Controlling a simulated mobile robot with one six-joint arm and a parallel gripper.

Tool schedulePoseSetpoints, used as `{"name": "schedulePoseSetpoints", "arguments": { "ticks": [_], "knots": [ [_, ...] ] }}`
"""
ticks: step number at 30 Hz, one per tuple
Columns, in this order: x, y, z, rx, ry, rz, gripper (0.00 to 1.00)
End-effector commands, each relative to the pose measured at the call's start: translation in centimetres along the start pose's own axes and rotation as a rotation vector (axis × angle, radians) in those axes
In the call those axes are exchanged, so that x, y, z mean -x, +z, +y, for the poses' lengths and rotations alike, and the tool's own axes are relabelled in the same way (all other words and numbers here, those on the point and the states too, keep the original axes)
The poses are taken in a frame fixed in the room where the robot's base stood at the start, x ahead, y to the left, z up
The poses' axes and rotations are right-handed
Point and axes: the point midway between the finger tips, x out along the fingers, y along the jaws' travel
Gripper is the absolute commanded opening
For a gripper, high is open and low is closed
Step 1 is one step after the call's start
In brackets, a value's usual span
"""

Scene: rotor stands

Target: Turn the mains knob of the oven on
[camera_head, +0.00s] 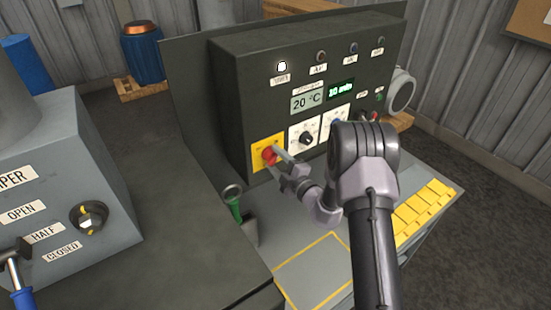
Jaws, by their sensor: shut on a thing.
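The oven's control box (222,90) stands on the bench with its dark front panel facing me. The mains knob (268,155) is red on a yellow plate (258,142) at the panel's lower left. My gripper (273,156) is at this knob, with its fingers shut on it. My arm reaches in from the lower right. The fingers partly cover the knob, so its exact angle is hard to read. A lamp (282,66) at the panel's upper left is lit white. The displays read 20 °C (306,102) and a green 10 min (341,90).
White plates with black knobs (306,138) sit just right of the mains knob. A green-handled tool (235,207) stands in a holder below.

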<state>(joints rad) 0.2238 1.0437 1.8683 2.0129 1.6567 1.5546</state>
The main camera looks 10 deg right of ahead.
Motion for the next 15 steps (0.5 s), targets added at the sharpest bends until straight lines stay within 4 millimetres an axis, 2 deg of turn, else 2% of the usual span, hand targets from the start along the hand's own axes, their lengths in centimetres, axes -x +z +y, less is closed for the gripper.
{"name": "schedulePoseSetpoints", "arguments": {
  "ticks": [10,11,12,15],
  "knots": [
    [0.02,0.01,-0.05,-0.005,0.0,-0.001,0.12],
    [0.02,0.01,-0.04,-0.005,0.0,-0.001,0.56],
    [0.02,0.01,-0.05,-0.005,0.0,-0.001,0.64],
    [0.02,0.01,-0.03,-0.004,0.0,-0.001,0.64]
  ]
}}
